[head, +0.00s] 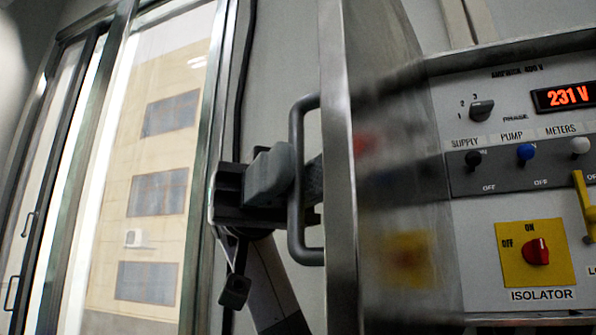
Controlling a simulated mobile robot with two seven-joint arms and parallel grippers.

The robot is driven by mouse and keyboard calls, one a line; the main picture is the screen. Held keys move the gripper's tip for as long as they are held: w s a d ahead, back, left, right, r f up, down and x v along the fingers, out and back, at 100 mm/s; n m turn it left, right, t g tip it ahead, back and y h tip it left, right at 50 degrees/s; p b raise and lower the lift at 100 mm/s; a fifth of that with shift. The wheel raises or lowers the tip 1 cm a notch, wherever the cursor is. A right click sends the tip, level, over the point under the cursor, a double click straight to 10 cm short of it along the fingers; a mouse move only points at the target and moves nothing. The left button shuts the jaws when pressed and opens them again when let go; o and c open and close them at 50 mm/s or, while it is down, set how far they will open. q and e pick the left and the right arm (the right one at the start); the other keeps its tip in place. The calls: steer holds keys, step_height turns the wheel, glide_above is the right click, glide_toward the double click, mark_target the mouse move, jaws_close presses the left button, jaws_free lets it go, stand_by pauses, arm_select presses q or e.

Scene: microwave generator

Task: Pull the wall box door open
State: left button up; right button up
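The wall box door (340,170) stands open, seen nearly edge-on. Its blurry, reflective inner face (395,190) is turned toward the panel on the right. A grey bar handle (297,225) sticks out to the left from the door's outer face. My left gripper (296,180) is at the middle of the handle, with a grey finger pad on the left of the bar and a dark finger between the bar and the door. It looks shut on the handle. My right gripper is not in view.
A tall metal-framed window (150,170) is on the left.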

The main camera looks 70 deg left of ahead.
arm_select(q)
steer(key=shift+a, duration=0.1)
steer(key=a, duration=0.7)
steer(key=shift+b, duration=0.35)
stand_by(0.4)
steer(key=shift+s, duration=0.15)
